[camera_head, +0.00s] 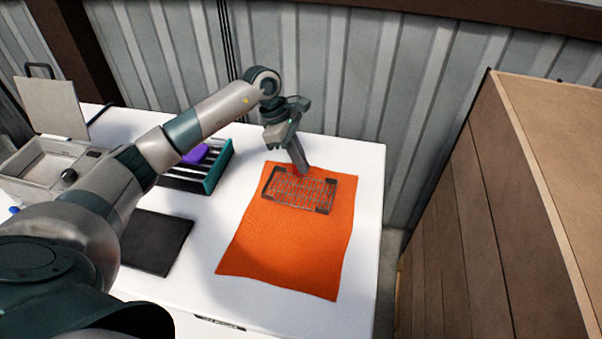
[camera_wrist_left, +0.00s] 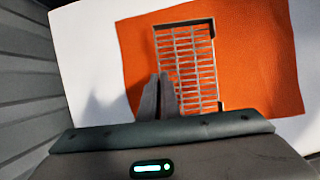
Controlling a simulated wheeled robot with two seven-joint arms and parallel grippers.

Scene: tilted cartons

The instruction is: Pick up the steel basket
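The steel basket (camera_head: 306,192) is a shallow wire grid with dark ends. It is over the far part of an orange cloth (camera_head: 285,250) on the white table; whether it touches the cloth I cannot tell. My left gripper (camera_head: 303,169) points down at the basket's far long edge. In the left wrist view the basket (camera_wrist_left: 188,60) lies beyond and right of the fingers. There the left gripper's fingers (camera_wrist_left: 161,82) are close together at the basket's near-left wall, seemingly with the wall between them. My right gripper is not in view.
On the white table (camera_head: 200,285), a dark flat slab (camera_head: 155,243) lies left of the cloth. A teal-ended rack (camera_head: 215,172) with a purple item (camera_head: 199,154) and an open-lidded device (camera_head: 45,158) stand farther left. Large wooden crates (camera_head: 500,200) stand right, past a gap. A corrugated wall is behind.

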